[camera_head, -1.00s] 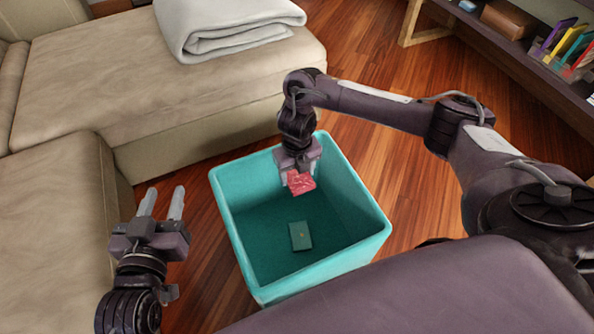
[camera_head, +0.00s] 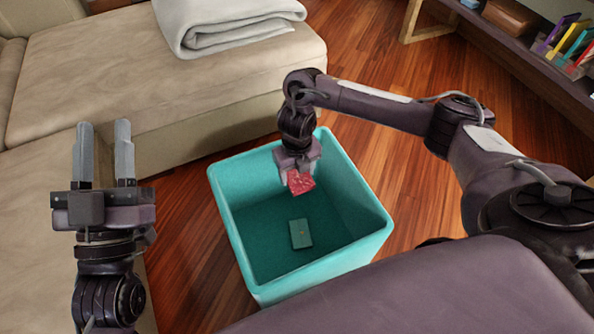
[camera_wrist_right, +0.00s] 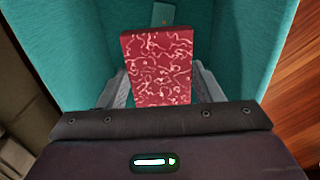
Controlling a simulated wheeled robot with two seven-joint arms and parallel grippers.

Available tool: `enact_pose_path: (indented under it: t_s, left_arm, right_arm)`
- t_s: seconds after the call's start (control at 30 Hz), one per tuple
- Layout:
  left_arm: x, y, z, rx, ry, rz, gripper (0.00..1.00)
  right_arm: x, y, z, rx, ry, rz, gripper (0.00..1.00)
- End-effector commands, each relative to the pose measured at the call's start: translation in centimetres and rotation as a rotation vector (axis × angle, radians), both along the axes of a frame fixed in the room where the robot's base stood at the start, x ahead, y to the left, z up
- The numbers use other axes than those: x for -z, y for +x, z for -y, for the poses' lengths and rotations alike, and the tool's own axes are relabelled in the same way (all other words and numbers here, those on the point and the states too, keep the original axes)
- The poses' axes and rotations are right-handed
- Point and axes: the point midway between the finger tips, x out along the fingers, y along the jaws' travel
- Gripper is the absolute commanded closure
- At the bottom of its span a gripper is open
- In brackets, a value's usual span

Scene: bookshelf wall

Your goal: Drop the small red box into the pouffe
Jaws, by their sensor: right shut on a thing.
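The small red box (camera_head: 301,183) has a pale squiggly pattern and is held in my right gripper (camera_head: 298,176), which is shut on it. Both are over the inside of the teal pouffe (camera_head: 238,236), an open square container, near its far side. In the right wrist view, the red box (camera_wrist_right: 160,66) sits between the fingers, with the teal walls (camera_wrist_right: 241,40) around it. A small green box (camera_head: 301,234) lies on the pouffe's floor. My left gripper (camera_head: 104,150) is open and empty, left of the pouffe, with its fingers pointing away.
A beige sofa (camera_head: 100,75) with a folded pale blanket (camera_head: 225,25) stands behind and left. A dark shelf (camera_head: 520,50) with several books is at the upper right. Wooden floor (camera_head: 385,155) is clear around the pouffe.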

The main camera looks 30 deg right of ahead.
Motion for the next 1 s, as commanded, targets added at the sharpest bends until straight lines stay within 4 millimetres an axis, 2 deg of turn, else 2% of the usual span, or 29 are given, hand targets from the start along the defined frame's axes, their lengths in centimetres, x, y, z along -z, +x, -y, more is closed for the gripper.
enact_pose_path:
  t_s: [0.2, 0.4, 0.83, 0.87, 1.0]
  left_arm:
    - [-2.7, -1.3, -0.7, -0.002, -0.056, 0.139, 0.64]
    - [-4.3, -2.3, -1.1, -0.002, -0.092, 0.226, 0.64]
    - [-5.0, -2.7, -1.3, -0.002, -0.106, 0.261, 0.64]
    - [-5.0, -2.7, -1.3, -0.002, -0.106, 0.261, 0.64]
    - [-5.0, -2.7, -1.3, -0.003, -0.105, 0.26, 0.64]
  right_arm:
    - [0.5, 0.0, 0.0, 0.0, 0.0, 0.0, 0.65]
    - [0.7, 0.0, 0.0, 0.0, 0.0, 0.0, 0.65]
    - [0.8, 0.0, 0.0, 0.0, 0.0, 0.0, 0.65]
    - [0.8, 0.0, 0.0, 0.0, 0.0, 0.0, 0.38]
    - [0.8, 0.0, 0.0, 0.0, 0.0, 0.0, 0.2]
